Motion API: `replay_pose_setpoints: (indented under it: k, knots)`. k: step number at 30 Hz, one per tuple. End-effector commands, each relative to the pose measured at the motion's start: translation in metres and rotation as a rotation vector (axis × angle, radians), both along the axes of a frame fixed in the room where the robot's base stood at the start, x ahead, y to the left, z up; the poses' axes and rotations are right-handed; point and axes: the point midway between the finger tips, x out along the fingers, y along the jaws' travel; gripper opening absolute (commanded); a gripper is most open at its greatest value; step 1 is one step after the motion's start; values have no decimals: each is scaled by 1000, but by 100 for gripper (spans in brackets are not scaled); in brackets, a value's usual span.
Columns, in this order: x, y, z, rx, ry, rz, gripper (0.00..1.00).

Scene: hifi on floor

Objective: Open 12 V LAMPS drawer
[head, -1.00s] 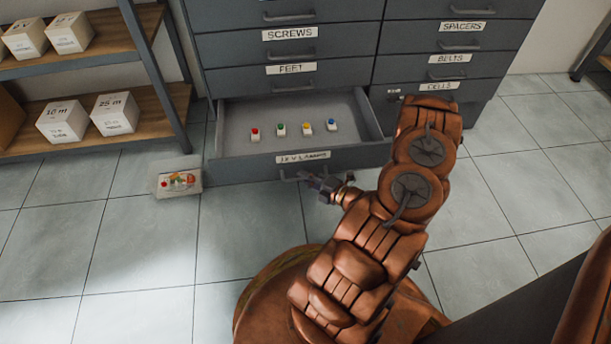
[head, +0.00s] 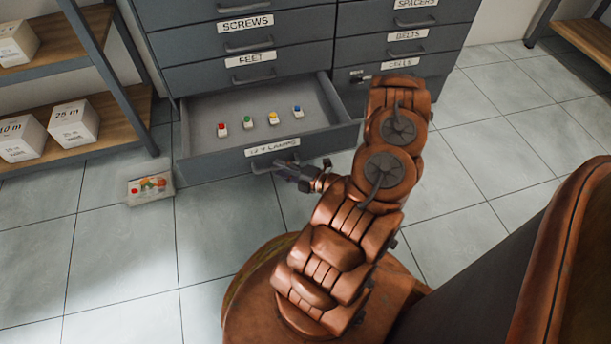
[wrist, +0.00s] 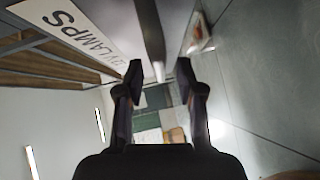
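The 12 V LAMPS drawer (head: 250,156) is the bottom left drawer of a grey cabinet and stands well out, with its inside showing. Its label (head: 272,147) is on the front, and the label also shows large in the wrist view (wrist: 75,35). Several small lamps with red, green, yellow and blue tops (head: 273,118) stand in a row inside. My gripper (head: 284,167) is at the handle on the drawer front. In the wrist view my gripper's fingers (wrist: 158,72) are apart, with the dark handle bar (wrist: 151,35) reaching between them. Contact with the bar cannot be made out.
A clear box of coloured pieces (head: 149,186) lies on the floor left of the drawer. A shelf unit (head: 112,77) with white boxes (head: 73,122) stands at the left. The other cabinet drawers (head: 235,50) are shut.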

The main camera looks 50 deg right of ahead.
Motion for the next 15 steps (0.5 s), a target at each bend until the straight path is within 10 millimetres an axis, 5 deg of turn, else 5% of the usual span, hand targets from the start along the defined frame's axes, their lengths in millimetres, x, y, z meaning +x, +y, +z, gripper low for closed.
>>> replay_pose_setpoints:
  k: [15]
  knots:
    - [-56,-9,8,-3,1,-3,37]
